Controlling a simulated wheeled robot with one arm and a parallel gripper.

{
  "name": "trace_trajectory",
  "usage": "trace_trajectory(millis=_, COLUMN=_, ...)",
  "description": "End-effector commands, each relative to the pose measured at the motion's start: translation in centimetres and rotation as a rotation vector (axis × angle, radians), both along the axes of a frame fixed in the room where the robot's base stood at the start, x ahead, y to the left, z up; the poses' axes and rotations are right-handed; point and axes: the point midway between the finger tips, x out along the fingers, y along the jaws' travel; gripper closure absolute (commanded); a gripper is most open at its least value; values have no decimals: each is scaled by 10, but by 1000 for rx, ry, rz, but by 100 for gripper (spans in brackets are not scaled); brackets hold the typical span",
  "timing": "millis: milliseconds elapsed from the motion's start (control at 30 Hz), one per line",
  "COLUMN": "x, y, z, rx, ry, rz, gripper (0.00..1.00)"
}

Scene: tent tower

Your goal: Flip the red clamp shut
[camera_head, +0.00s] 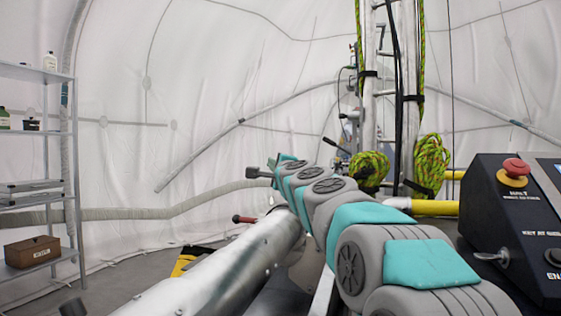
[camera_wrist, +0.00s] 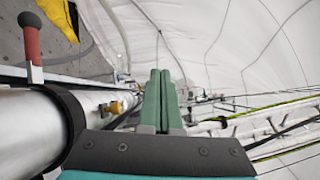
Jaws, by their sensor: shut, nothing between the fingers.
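The red clamp handle (camera_wrist: 30,38) shows at the upper left of the wrist view, with a dark tip and a metal stem beside the large silver tube. In the head view, the small red handle (camera_head: 243,219) sticks out to the left past the tube's far end. Its clamp body is mostly hidden there. My gripper (camera_wrist: 158,75) has two green fingers pressed together, with nothing between them. It is to the right of the red handle in the wrist view and apart from it.
The silver tube (camera_head: 215,278) runs beside my arm, with a black band (camera_wrist: 70,130) and a brass fitting (camera_wrist: 115,107). A mast with coiled ropes (camera_head: 430,163) stands behind. A control box (camera_head: 515,225) is at right, and shelves (camera_head: 40,190) stand at left.

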Motion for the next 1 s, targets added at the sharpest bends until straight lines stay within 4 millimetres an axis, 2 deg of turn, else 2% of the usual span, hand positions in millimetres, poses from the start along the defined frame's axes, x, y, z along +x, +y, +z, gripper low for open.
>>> trace_trajectory(millis=567, x=5, y=14, z=-10, rx=1, ry=0, rz=0, gripper=100)
trace_trajectory(millis=1000, x=8, y=21, z=-17, rx=-72, ry=22, rz=-4, gripper=100)
